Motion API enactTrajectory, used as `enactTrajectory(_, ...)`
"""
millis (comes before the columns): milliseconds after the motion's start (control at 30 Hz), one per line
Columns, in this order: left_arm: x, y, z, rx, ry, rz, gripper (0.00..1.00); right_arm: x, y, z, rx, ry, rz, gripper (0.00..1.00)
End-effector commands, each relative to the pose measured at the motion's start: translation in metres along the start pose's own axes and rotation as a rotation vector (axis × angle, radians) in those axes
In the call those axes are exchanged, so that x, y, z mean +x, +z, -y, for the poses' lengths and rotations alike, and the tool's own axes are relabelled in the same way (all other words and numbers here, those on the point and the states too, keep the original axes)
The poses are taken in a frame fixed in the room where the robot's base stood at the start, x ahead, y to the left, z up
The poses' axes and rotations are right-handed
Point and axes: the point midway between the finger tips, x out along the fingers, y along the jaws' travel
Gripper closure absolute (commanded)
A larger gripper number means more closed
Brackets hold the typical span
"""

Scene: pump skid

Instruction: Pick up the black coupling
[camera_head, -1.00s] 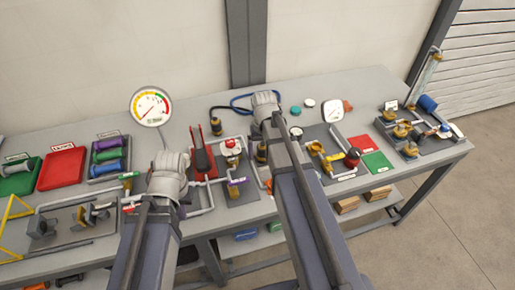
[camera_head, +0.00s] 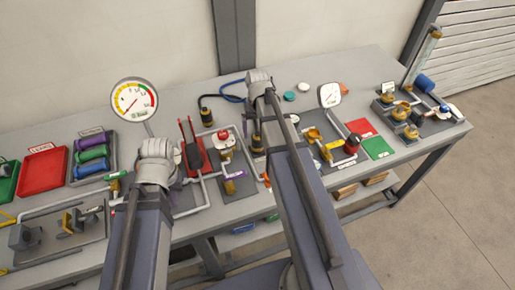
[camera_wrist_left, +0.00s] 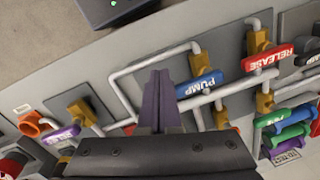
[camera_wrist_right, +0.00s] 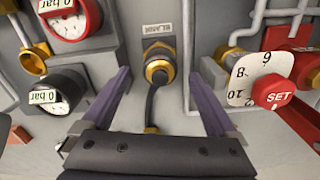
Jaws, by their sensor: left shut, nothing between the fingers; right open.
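A black coupling with a brass collar (camera_wrist_right: 158,66) stands in a panel with a small label in the right wrist view, a dark hose running from it. My right gripper (camera_wrist_right: 165,72) is open, its purple fingers either side of the coupling in the picture; I cannot tell the height gap. In the head view, a black and brass coupling (camera_head: 256,143) shows beside my right arm, and another black and brass piece (camera_head: 206,116) stands further left by a dark hose. My left gripper (camera_wrist_left: 160,92) is shut and empty above the pipework.
Gauges (camera_wrist_right: 70,18) and a dial with a red SET knob (camera_wrist_right: 278,94) flank the coupling. A large gauge (camera_head: 134,100) rises behind my left arm. A red tray (camera_head: 43,172) lies at left. Bare bench (camera_head: 345,68) is behind.

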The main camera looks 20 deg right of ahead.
Motion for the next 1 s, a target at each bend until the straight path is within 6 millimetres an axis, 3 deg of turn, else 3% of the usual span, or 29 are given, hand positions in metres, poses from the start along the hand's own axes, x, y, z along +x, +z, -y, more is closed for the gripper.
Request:
enactTrajectory(267, 0.009, -0.001, -0.001, 0.000, 0.000, 0.000, 1.00, 0.009, 0.000, 0.000, 0.000, 0.000, 0.000, 0.06)
enactTrajectory(633, 0.051, -0.003, -0.005, 0.000, 0.000, 0.000, 1.00, 0.051, 0.001, 0.000, 0.000, 0.000, 0.000, 0.06)
enactTrajectory(933, 0.051, -0.003, -0.005, 0.000, 0.000, 0.000, 1.00, 0.051, 0.001, 0.000, 0.000, 0.000, 0.000, 0.06)
enactTrajectory(1000, 0.051, -0.003, -0.005, 0.000, 0.000, 0.000, 1.00, 0.051, 0.001, 0.000, 0.000, 0.000, 0.000, 0.14)
